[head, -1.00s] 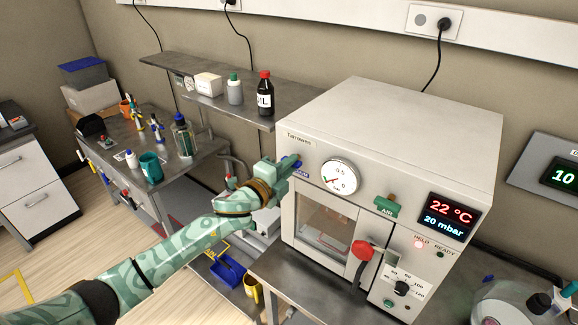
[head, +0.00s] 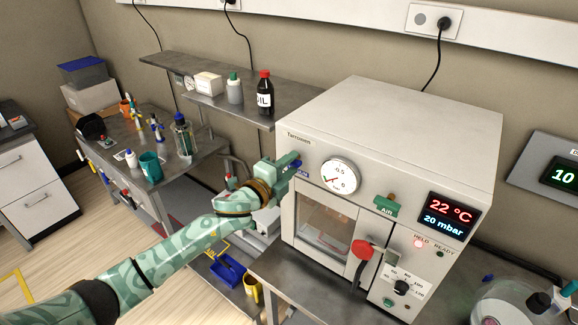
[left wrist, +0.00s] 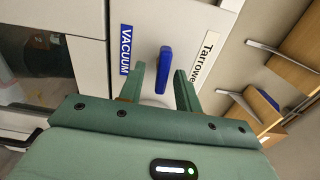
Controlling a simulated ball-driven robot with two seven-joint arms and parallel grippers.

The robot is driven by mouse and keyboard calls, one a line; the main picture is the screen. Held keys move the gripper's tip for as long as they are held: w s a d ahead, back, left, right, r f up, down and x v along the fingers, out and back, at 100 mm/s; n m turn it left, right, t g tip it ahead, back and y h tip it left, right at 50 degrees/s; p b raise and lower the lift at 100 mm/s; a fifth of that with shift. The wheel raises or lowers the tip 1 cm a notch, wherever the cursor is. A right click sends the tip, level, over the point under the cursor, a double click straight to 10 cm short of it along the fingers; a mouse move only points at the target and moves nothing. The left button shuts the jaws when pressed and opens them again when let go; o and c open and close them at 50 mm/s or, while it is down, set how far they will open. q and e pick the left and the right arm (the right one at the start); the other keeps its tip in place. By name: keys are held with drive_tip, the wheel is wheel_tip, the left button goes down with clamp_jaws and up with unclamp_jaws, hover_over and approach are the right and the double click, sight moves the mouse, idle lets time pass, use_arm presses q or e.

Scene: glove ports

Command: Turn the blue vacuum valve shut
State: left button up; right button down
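The blue vacuum valve (left wrist: 164,70) is a lever handle on the oven's front, beside the blue VACUUM label (left wrist: 126,50). In the left wrist view it lies roughly along the label's lettering. My left gripper (left wrist: 160,78) is open, with one finger on each side of the handle and visible gaps to both. In the head view the left gripper (head: 289,160) is at the oven's upper left front corner and mostly hides the valve. Whether it touches the handle cannot be told. My right gripper does not show.
The white oven (head: 400,115) has a gauge (head: 339,177), a green AIR valve (head: 386,206), a red door handle (head: 362,250) and a display (head: 446,216) reading 22 °C and 20 mbar. A shelf (head: 215,103) with bottles hangs to the left. A glass vessel stands at lower right.

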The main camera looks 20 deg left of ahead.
use_arm(q)
drive_tip(key=b+v, duration=0.1)
drive_tip(key=v, duration=1.5)
drive_tip(key=shift+s+b, duration=0.2)
drive_tip(key=shift+b, duration=0.2)
drive_tip(key=shift+r, duration=0.1)
